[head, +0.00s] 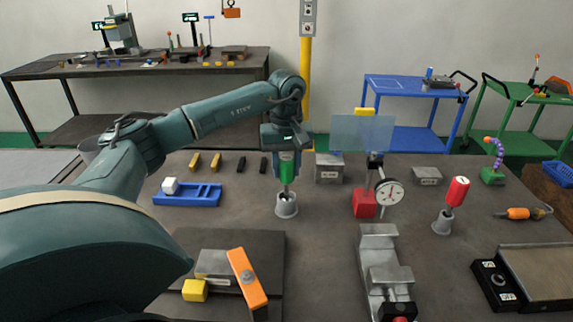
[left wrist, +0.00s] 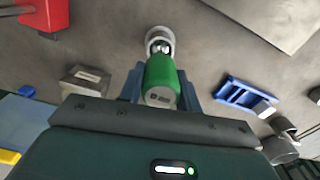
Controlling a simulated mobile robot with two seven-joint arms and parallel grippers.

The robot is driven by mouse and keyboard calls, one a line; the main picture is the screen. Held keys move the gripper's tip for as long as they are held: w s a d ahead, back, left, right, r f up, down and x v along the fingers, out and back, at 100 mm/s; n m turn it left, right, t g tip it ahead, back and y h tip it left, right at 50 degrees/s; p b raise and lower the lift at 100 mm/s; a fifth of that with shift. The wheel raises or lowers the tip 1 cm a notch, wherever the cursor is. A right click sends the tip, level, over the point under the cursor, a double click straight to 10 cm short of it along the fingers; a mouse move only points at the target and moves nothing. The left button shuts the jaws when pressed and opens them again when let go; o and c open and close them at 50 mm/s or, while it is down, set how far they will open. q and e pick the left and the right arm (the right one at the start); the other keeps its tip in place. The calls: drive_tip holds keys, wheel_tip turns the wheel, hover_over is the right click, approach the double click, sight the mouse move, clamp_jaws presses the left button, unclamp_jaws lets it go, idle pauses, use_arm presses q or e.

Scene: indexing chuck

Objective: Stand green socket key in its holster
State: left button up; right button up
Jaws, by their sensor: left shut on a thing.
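The green socket key (head: 287,170) is upright in my left gripper (head: 287,160), which is shut on its green handle. Its metal shaft points down at a grey holster (head: 287,209) on the table. In the left wrist view the green handle (left wrist: 161,82) sits between the two fingers, and the key's metal end overlaps the mouth of the holster (left wrist: 158,34). I cannot tell how deep the end sits in it. My right gripper is not in view.
A red-handled key (head: 457,191) leans in another grey holster (head: 442,222) at the right. A dial gauge (head: 389,193) on a red base (head: 364,204) and a vise (head: 381,262) stand right of the green key. A blue tray (head: 187,198) lies to the left.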

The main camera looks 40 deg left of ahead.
use_arm(q)
drive_tip(key=shift+f+b, duration=0.3)
drive_tip(key=shift+f, duration=0.3)
drive_tip(key=o, duration=1.2)
drive_tip(key=shift+c, duration=0.2)
wheel_tip(320, 180, up, 13)
drive_tip(key=shift+r, duration=0.15)
